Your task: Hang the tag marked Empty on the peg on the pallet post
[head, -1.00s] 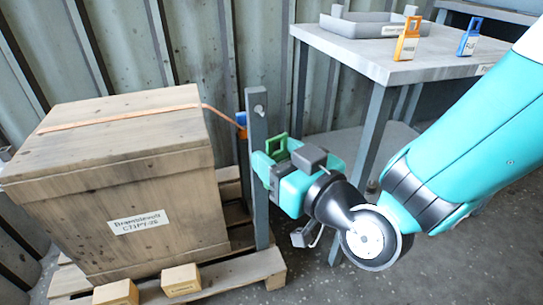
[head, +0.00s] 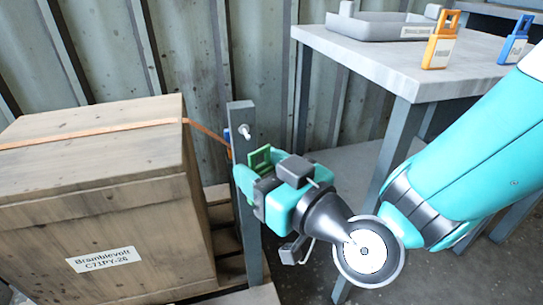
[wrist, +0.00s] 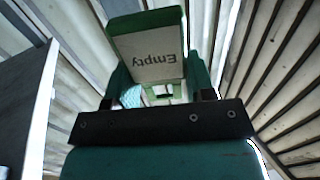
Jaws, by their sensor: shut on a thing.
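The green tag (head: 259,158) is held in my gripper (head: 247,178), its top sticking up above the jaws. In the wrist view the tag (wrist: 150,45) shows a pale face reading "Empty", between the green fingers of my gripper (wrist: 157,78). The grey pallet post (head: 246,215) stands upright beside the crate. A short pale peg (head: 244,131) sticks out near its top. The tag is just below and slightly right of the peg in the head view, apart from it. My gripper overlaps part of the post, so their exact gap is unclear.
A wooden crate (head: 90,220) stands left of the post, with an orange strap (head: 95,132) running toward a blue item (head: 228,137) behind the post. A table (head: 400,66) at right holds a grey tray (head: 375,27), an orange tag (head: 440,42) and a blue tag (head: 513,42).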

